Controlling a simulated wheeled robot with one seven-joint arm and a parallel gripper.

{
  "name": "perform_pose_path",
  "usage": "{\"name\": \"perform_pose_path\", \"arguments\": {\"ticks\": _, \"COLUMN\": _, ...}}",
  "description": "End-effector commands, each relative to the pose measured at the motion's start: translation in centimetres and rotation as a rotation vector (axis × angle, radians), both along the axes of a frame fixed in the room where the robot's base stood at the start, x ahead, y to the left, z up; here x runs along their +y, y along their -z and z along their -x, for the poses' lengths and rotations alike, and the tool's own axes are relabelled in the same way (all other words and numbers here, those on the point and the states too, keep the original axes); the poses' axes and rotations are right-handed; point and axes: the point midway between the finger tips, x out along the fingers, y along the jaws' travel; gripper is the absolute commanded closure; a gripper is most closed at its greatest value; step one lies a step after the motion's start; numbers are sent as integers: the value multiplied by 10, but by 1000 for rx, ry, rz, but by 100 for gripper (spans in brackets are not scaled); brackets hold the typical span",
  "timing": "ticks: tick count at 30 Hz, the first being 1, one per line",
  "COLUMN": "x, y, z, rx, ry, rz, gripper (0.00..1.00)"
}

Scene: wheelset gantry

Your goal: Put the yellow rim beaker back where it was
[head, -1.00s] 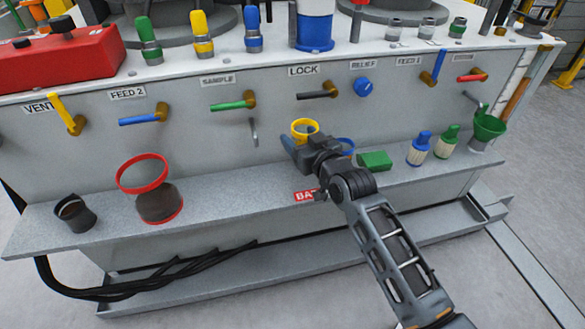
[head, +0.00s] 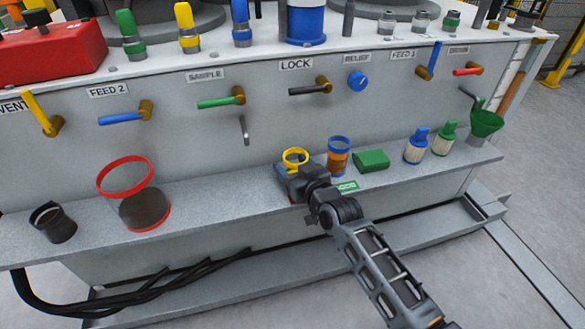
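The yellow rim beaker (head: 295,154) is at the middle of the grey ledge, its yellow ring showing just behind my gripper (head: 289,170). My gripper hides most of the beaker's body, so I cannot tell whether its base touches the ledge. The fingers are around the beaker, and the gripper appears shut on it. To its right, a blue rim beaker (head: 338,157) with orange contents stands upright on the ledge.
A green block (head: 371,159), a blue-capped bottle (head: 416,146) and a green-capped bottle (head: 445,138) stand to the right. A red-rimmed vessel (head: 145,208) and a dark cup (head: 53,222) stand to the left. Valve handles jut from the panel above.

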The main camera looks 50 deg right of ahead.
Motion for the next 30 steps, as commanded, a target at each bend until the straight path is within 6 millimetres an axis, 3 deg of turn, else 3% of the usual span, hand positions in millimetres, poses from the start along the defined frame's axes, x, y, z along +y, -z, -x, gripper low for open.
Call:
{"name": "perform_pose_path", "arguments": {"ticks": 8, "x": 0, "y": 4, "z": 0, "rx": 0, "ry": 0, "rz": 0, "gripper": 67}}
{"name": "perform_pose_path", "arguments": {"ticks": 9, "x": 0, "y": 2, "z": 0, "rx": 0, "ry": 0, "rz": 0, "gripper": 29}}
{"name": "perform_pose_path", "arguments": {"ticks": 16, "x": 0, "y": 2, "z": 0, "rx": 0, "ry": 0, "rz": 0, "gripper": 8}}
{"name": "perform_pose_path", "arguments": {"ticks": 26, "x": 0, "y": -3, "z": 0, "rx": 0, "ry": 0, "rz": 0, "gripper": 8}}
{"name": "perform_pose_path", "arguments": {"ticks": 30, "x": 6, "y": -6, "z": 17, "rx": 3, "ry": 1, "rz": 1, "gripper": 8}}
